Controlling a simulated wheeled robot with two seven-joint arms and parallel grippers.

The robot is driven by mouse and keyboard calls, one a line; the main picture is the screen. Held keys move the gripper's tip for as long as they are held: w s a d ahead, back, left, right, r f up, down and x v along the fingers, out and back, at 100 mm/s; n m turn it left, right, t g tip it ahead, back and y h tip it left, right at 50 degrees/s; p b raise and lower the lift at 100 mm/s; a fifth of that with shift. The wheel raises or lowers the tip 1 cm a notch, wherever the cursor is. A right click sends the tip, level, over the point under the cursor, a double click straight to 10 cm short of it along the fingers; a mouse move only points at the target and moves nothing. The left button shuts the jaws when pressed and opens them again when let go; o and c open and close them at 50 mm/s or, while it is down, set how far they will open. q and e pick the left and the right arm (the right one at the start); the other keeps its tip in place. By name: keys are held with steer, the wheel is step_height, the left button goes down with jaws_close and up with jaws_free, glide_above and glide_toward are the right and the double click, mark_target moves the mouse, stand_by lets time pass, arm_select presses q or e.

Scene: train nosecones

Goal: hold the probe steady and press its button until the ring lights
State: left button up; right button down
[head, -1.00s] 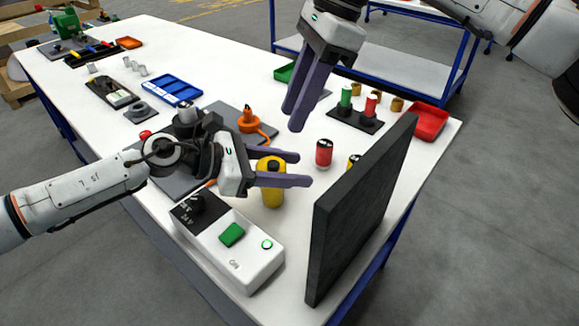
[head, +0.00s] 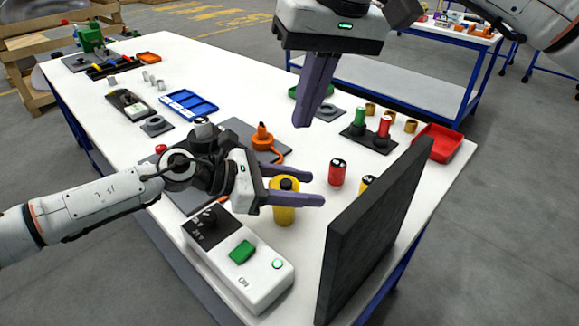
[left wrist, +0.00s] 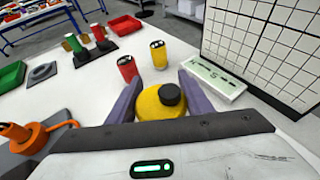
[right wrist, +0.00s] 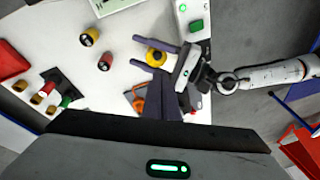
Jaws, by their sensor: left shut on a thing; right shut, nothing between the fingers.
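The probe is a yellow cylinder (head: 285,212) with a black button-like cap on top. It stands upright on or just above the white table; I cannot tell which. My left gripper (head: 316,188) is shut around it, with a finger on each side. The left wrist view shows the probe (left wrist: 150,108) and its black cap (left wrist: 170,94) between the fingers. I see no lit ring on the probe. My right gripper (head: 303,122) is shut and empty, high above the table and behind the probe. In the right wrist view, its fingers hide part of the table below the probe (right wrist: 153,57).
A black upright panel (head: 375,230) stands right of the probe. A white box (head: 262,285) with a green button and a lit green lamp is in front. A red cylinder (head: 337,174) stands behind. An orange corded part (head: 262,139) lies on a grey mat.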

steer(key=n, duration=0.3)
steer(key=r+n, duration=0.1)
steer(key=n, duration=0.1)
steer(key=shift+s+a+r+t, duration=0.1)
steer(key=shift+s+a+t, duration=0.05)
steer(key=shift+s+t, duration=0.2)
glide_toward(285, 181)
steer(key=x, duration=0.5)
steer(key=shift+a, duration=0.2)
steer(key=shift+f, duration=0.55)
